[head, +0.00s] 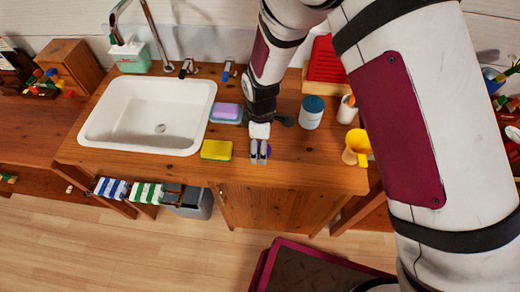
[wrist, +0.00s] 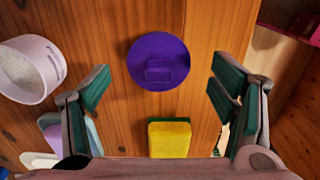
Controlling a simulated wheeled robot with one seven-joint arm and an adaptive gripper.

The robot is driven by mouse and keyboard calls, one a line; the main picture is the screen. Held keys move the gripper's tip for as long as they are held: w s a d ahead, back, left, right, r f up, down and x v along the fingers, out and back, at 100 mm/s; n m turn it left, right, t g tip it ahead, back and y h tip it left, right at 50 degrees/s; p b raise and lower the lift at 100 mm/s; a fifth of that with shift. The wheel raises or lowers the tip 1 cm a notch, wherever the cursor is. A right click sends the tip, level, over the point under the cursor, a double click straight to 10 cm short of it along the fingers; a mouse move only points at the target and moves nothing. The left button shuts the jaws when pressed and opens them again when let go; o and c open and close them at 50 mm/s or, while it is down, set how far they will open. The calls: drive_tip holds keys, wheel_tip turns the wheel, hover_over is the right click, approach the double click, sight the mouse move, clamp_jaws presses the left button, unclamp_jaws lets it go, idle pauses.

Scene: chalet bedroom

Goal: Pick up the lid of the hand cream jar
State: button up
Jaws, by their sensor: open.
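The lid (wrist: 158,63) is a flat purple disc with a small raised grip on top. It lies on the wooden counter (wrist: 120,25), centred between my fingers in the wrist view. In the head view only a sliver of purple (head: 268,150) shows beside my fingers. My gripper (head: 259,152) points down over the counter's front part; in the wrist view its jaws (wrist: 158,88) are spread wide and empty. An open white jar (wrist: 45,65) with pale contents stands left of the lid in the wrist view; I cannot tell it clearly in the head view.
A yellow sponge (head: 216,150) lies close to the lid; it also shows in the wrist view (wrist: 169,140). The counter's front edge is near.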

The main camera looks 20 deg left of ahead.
drive_tip(key=shift+w+f, duration=0.1)
drive_tip(key=shift+f, duration=0.5)
drive_tip(key=c, duration=0.9)
drive_tip(key=shift+c, duration=0.2)
drive_tip(key=shift+r, duration=0.1)
